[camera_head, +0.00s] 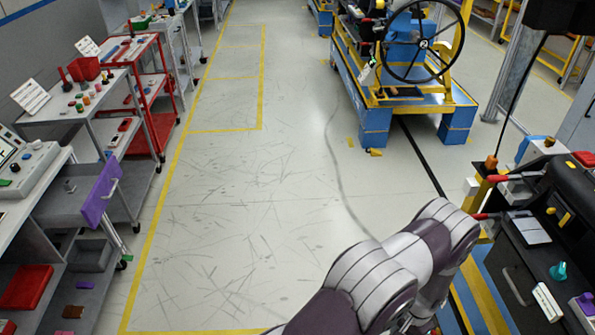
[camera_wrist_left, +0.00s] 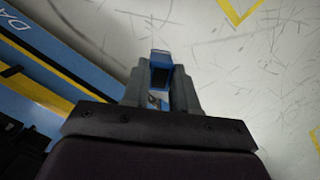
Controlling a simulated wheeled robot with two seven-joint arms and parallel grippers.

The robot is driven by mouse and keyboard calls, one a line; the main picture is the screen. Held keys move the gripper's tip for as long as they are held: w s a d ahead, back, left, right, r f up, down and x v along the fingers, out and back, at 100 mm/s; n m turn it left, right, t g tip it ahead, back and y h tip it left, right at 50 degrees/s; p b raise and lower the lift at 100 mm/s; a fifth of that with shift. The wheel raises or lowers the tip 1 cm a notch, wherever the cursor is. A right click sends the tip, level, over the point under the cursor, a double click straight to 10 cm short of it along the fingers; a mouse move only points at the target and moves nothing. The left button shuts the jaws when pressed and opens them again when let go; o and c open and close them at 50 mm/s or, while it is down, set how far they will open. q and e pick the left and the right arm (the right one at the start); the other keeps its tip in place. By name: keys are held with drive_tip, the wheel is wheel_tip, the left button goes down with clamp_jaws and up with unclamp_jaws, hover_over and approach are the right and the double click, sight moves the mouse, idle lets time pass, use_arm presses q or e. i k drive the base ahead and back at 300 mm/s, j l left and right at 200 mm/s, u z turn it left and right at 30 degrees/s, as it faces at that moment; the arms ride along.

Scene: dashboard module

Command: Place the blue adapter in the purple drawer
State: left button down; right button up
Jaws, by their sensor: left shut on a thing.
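The purple drawer (camera_head: 99,193) is on the left-hand workbench in the head view. It is pulled open, with its purple front facing the aisle and a small grey item inside. The blue adapter (camera_wrist_left: 161,72) shows in the left wrist view, between the fingers of my left gripper (camera_wrist_left: 160,90). The gripper is shut on it and holds it above the floor. In the head view my arm crosses the bottom right, and its gripper and the adapter are hidden there. The drawer is far to the left of this arm. My right gripper is in neither view.
A dark dashboard module (camera_head: 555,215) on a blue and yellow base stands at right, close to my arm. A red cart (camera_head: 150,90) and grey shelves line the left. The marked floor (camera_head: 240,220) between is clear. A wheeled frame with a steering wheel (camera_head: 420,44) stands at the back.

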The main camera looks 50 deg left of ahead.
sight(77, 203)
drive_tip(key=k+j+u, duration=0.2)
drive_tip(key=j+u, duration=0.25)
drive_tip(key=j, duration=0.25)
drive_tip(key=k+j+u, duration=0.1)
drive_tip(key=j+u, duration=0.3)
drive_tip(key=j, duration=0.35)
drive_tip(key=j+u, duration=0.45)
drive_tip(key=j, duration=0.3)
drive_tip(key=i+j+u, duration=0.15)
drive_tip(key=j+u, duration=0.3)
drive_tip(key=j, duration=0.25)
